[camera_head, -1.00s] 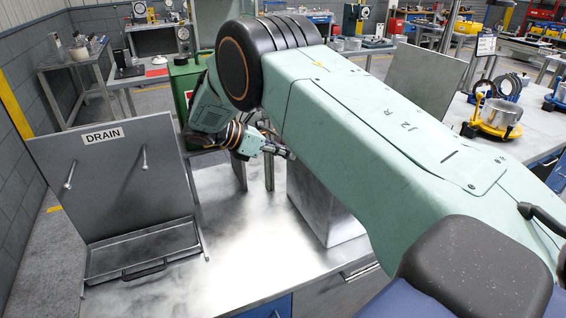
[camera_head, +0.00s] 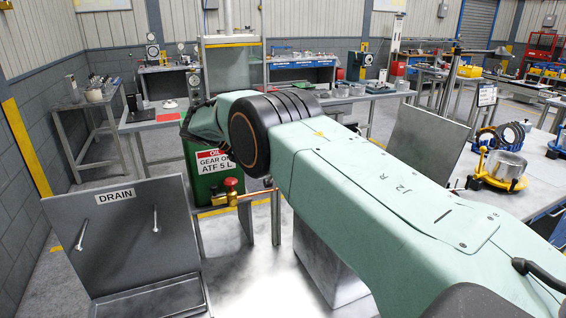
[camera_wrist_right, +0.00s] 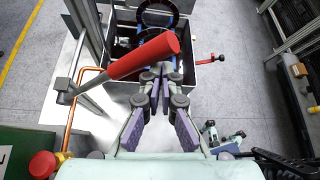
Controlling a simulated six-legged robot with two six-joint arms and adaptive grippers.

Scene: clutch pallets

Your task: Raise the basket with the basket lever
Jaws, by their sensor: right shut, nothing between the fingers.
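In the right wrist view a thick red lever handle (camera_wrist_right: 145,57) slants across the middle on a grey metal arm (camera_wrist_right: 64,88); I take it for the basket lever. My right gripper (camera_wrist_right: 160,70) is shut and empty. Its fingertips are just below the red handle in the picture; I cannot tell whether they touch it. Beyond the handle is an open box (camera_wrist_right: 205,73) with dark rings (camera_wrist_right: 158,14) in it, possibly the basket. In the head view my right arm hides this gripper and the lever. My left gripper is not in view.
A red-knobbed valve (camera_head: 231,184) on a copper pipe stands beside a green gear oil can (camera_head: 203,165). A DRAIN panel (camera_head: 122,225) stands at the left. A grey upright plate (camera_head: 425,150) and a yellow fixture (camera_head: 500,178) are at the right. The front bench top is clear.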

